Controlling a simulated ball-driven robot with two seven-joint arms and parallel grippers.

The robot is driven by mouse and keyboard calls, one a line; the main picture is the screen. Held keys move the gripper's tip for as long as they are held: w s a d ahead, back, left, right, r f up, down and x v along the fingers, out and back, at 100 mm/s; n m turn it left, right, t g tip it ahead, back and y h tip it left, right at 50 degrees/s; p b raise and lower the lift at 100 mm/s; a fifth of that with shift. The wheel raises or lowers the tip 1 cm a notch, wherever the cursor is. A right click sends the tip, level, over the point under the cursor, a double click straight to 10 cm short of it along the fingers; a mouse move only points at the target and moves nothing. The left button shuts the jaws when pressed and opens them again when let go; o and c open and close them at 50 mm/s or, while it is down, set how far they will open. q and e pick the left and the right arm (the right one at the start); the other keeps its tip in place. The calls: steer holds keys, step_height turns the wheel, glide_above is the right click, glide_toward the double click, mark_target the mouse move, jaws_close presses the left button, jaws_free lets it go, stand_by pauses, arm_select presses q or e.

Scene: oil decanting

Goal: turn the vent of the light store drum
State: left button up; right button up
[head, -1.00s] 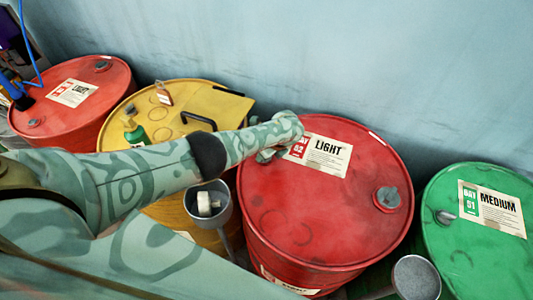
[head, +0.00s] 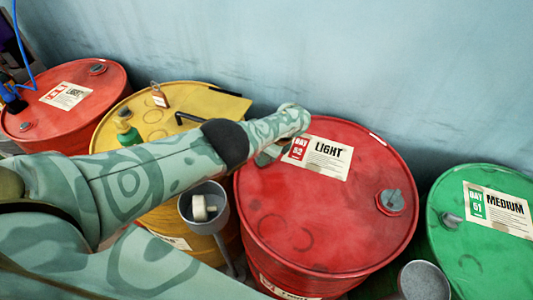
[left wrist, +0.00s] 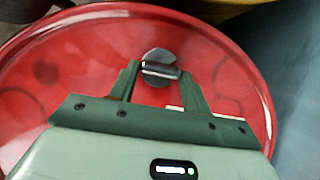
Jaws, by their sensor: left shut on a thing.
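The red drum labelled LIGHT (head: 310,222) stands in the middle of the head view. Its top fills most of the left wrist view (left wrist: 75,75). My left gripper (head: 270,152) reaches over the drum's upper left part, beside the label. In the left wrist view, my left gripper (left wrist: 159,72) has its two fingers either side of a small grey vent (left wrist: 158,60) near the rim and is shut on it. The arm and hand hide this vent in the head view. A larger grey cap (head: 391,200) sits at the drum's right side. My right gripper is not in view.
Another red drum (head: 50,125) stands at the far left and a yellow drum (head: 140,105) behind my left arm. A green drum (head: 465,250) is at the right. Funnels (head: 205,200) (head: 424,280) stand in front. A wall rises behind.

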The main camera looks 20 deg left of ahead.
arm_select(q)
steer(key=o, duration=1)
steer(key=shift+a, duration=0.1)
steer(key=p+v, duration=1.1)
steer(key=v, duration=0.5)
steer(key=shift+r, duration=0.2)
